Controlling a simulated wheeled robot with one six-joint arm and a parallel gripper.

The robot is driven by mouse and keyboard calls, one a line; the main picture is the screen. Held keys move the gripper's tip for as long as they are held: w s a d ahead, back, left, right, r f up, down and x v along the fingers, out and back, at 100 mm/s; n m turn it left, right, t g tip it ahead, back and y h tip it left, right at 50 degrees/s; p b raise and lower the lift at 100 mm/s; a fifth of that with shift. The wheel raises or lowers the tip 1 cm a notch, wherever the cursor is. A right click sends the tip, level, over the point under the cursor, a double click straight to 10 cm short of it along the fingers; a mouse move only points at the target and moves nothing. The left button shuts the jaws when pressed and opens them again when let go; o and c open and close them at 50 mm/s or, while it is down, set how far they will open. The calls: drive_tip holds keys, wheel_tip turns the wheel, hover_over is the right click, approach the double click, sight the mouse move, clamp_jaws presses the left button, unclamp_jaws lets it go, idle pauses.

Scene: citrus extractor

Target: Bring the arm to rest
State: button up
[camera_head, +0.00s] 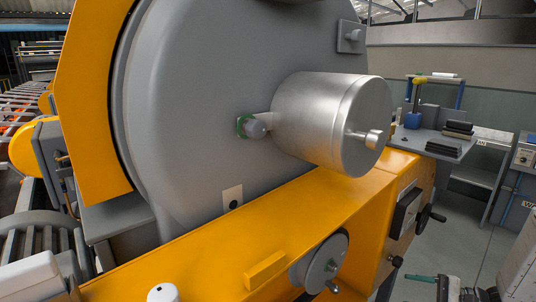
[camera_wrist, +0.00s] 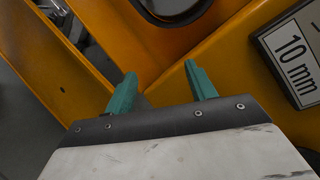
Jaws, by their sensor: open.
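My gripper (camera_wrist: 160,85) shows in the wrist view with two teal fingers spread apart and nothing between them. Beyond the fingers are orange panels of the machine. In the head view, part of my arm shows at the lower right, with a teal finger (camera_head: 421,278) low in the picture, to the right of the orange machine frame (camera_head: 225,240). The fingers look clear of the machine in the head view; the exact gap cannot be told.
A large grey drum housing (camera_head: 200,110) with a metal cylinder (camera_head: 315,115) fills the middle. Black knobs (camera_head: 432,216) stick out at the frame's right end. A "10 mm" plate (camera_wrist: 292,45) is close by in the wrist view. A workbench (camera_head: 425,143) stands behind right; grey floor lies between.

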drive_tip(key=s+a+r+n+g+h, duration=0.3)
drive_tip(key=s+a+r+n+h, duration=0.3)
drive_tip(key=s+r, duration=0.5)
drive_tip(key=s+a+r+n+g+h, duration=0.3)
drive_tip(key=s+a+r+n+h, duration=0.4)
drive_tip(key=r, duration=1)
drive_tip(key=s+a+h, duration=0.1)
drive_tip(key=s+a, duration=0.2)
drive_tip(key=s, duration=0.2)
drive_tip(key=shift+a+g, duration=0.2)
drive_tip(key=shift+g, duration=0.2)
